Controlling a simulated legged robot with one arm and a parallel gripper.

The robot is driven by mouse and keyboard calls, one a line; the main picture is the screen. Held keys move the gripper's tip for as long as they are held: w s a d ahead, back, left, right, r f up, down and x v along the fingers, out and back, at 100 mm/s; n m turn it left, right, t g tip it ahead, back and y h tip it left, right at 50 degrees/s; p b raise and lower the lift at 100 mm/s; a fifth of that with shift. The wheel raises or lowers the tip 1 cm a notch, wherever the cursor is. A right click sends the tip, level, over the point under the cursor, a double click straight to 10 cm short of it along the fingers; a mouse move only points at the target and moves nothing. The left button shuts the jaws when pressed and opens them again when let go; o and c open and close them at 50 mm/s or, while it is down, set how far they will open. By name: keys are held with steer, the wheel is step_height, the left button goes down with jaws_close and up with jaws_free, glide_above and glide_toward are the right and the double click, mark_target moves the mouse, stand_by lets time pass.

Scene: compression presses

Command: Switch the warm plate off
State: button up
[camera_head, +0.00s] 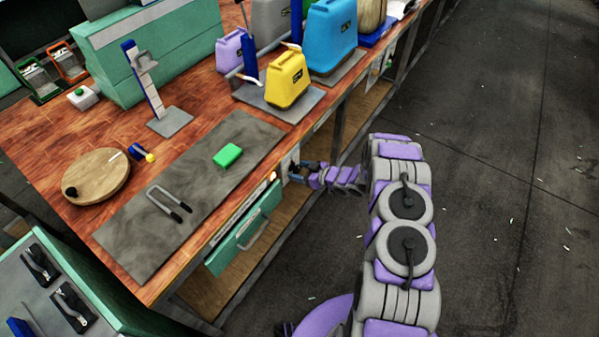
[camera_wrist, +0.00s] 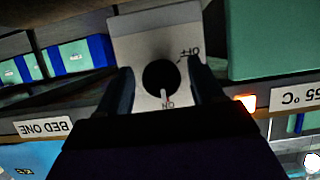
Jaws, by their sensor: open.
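A black round knob (camera_wrist: 161,77) sits on a light grey switch panel (camera_wrist: 133,45) in the wrist view, which shows its lettering upside down. The knob's white pointer is at the ON mark; the OFF mark is at the upper right of the knob. My gripper (camera_wrist: 160,85) is open, with one finger on each side of the knob; I cannot tell whether they touch it. In the head view my gripper (camera_head: 300,172) is at the bench's front edge, and hides the knob. A grey slab (camera_head: 140,240), perhaps the warm plate, lies on the bench above.
An orange light (camera_wrist: 246,102) glows beside the panel, near a temperature label (camera_wrist: 297,97). A "BED ONE" label (camera_wrist: 43,128) is on the other side. A green drawer (camera_head: 245,230) is below the bench edge. A green block (camera_head: 227,155) lies on the slab.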

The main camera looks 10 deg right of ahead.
steer(key=shift+w+a, duration=0.15)
steer(key=c, duration=1)
